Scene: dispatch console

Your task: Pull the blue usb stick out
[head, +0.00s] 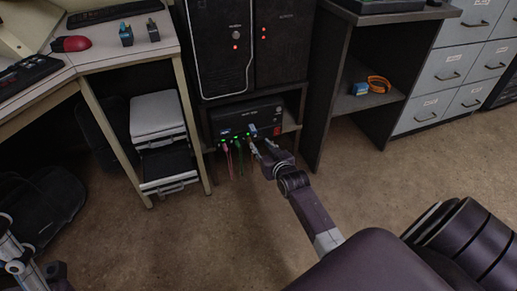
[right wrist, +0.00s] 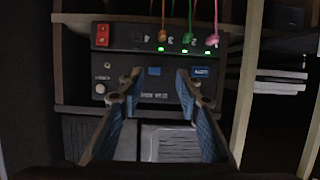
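The blue usb stick (head: 253,131) sits in the front of a black box (head: 270,115) on the shelf under the computer tower. The right wrist view shows the stick (right wrist: 154,71) end-on, between and just beyond the fingertips of my right gripper (right wrist: 158,84). That gripper is open, its fingers apart on either side of the stick with visible gaps; in the head view my right gripper (head: 263,151) is right in front of the box. A metallic part at the lower left edge of the head view looks like my left gripper (head: 20,263); its fingers are unclear.
Pink and green cables (head: 228,160) hang from lit ports beside the stick. A blue label (right wrist: 200,71) and a red switch (right wrist: 102,35) are on the box's face. A desk (head: 125,50) stands left, a dark shelf unit (head: 345,100) right. Open floor lies in front.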

